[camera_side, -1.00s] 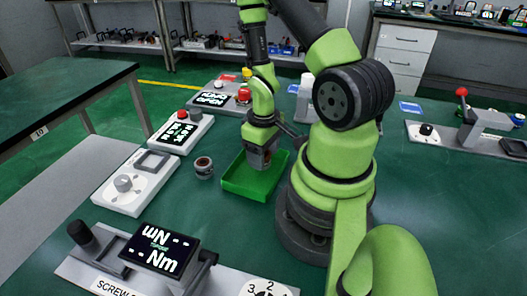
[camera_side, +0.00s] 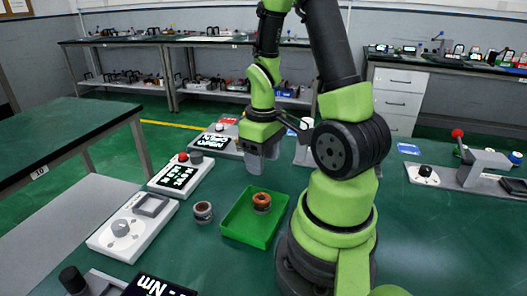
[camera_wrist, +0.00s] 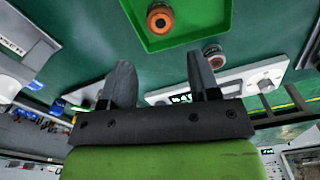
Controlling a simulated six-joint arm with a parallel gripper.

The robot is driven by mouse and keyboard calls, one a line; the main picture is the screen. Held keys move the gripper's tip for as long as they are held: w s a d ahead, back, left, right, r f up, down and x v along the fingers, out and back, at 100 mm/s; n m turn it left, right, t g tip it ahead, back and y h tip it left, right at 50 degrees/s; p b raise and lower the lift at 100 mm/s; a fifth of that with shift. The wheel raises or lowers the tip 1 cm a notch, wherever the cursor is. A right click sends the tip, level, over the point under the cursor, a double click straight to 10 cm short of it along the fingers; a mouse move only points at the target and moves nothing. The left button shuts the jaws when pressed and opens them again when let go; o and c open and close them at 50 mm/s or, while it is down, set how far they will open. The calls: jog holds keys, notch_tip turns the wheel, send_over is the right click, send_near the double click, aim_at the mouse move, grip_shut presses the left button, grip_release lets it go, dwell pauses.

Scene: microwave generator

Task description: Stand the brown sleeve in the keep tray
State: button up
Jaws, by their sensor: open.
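The brown sleeve (camera_side: 261,201) stands upright in the green keep tray (camera_side: 239,226), near its far right part and clear of my jaws. In the wrist view the sleeve (camera_wrist: 160,18) shows as a copper-brown ring on the floor of the tray (camera_wrist: 205,20). My gripper (camera_side: 262,157) is open and empty, raised above the tray's far edge. Its two fingers are spread apart in the wrist view (camera_wrist: 161,72), with nothing between them.
A second, greyish ring-like part (camera_side: 203,211) stands on the bench just left of the tray. A white unit with a grey knob (camera_side: 121,228) and a panel with a red button (camera_side: 181,174) lie further left.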

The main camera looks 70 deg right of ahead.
jog(key=s+a+r+m+t+y, duration=0.1)
jog(key=a+r+t, duration=0.6)
jog(key=a+r, duration=0.8)
notch_tip(320, 180, up, 3)
jog(key=shift+r+y, duration=0.15)
jog(key=shift+y, duration=0.35)
jog(key=shift+a, duration=0.1)
